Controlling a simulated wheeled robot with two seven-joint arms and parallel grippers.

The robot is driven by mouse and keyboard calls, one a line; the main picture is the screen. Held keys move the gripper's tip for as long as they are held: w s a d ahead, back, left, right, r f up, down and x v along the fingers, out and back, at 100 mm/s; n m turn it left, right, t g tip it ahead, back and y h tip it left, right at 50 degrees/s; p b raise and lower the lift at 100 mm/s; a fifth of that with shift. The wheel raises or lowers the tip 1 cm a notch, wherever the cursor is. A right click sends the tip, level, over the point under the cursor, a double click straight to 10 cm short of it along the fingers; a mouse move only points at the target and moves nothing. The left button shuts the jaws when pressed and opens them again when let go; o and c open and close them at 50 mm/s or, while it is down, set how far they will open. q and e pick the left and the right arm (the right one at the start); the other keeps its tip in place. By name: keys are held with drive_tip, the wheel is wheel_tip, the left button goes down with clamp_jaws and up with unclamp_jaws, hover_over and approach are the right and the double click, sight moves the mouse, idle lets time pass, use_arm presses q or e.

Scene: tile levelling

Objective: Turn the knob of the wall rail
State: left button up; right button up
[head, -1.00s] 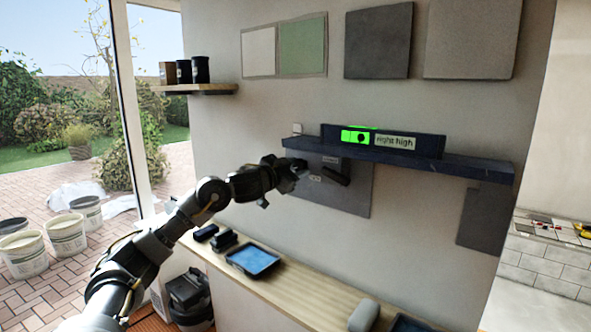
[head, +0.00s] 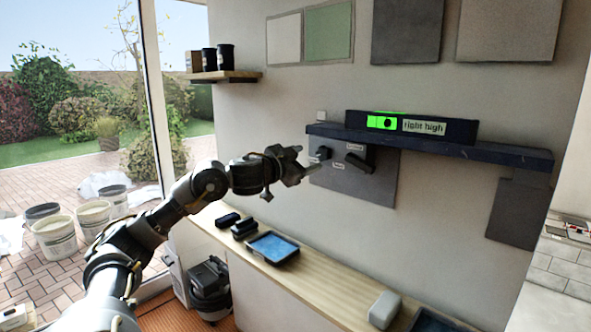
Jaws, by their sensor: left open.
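The dark wall rail (head: 490,154) runs across the wall like a narrow shelf. A long level (head: 460,129) lies on it, with a bright green window (head: 381,122), a black dot in it, and a label (head: 424,127) reading "right high". A dark knob (head: 321,154) sticks out below the rail's left end. A black bar handle (head: 359,163) is to its right on a grey wall plate (head: 370,189). My left gripper (head: 304,161) is open, its fingertips just left of the knob. I cannot tell whether they touch it. My right gripper is out of view.
A wooden counter (head: 335,272) below carries a blue tray (head: 272,247), dark tools and a grey block (head: 384,310). A shelf (head: 225,76) with cans is at upper left.

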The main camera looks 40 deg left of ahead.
use_arm(q)
drive_tip(key=shift+s+d+b, duration=0.1)
drive_tip(key=shift+s+b, duration=0.6)
drive_tip(key=shift+s, duration=1.5)
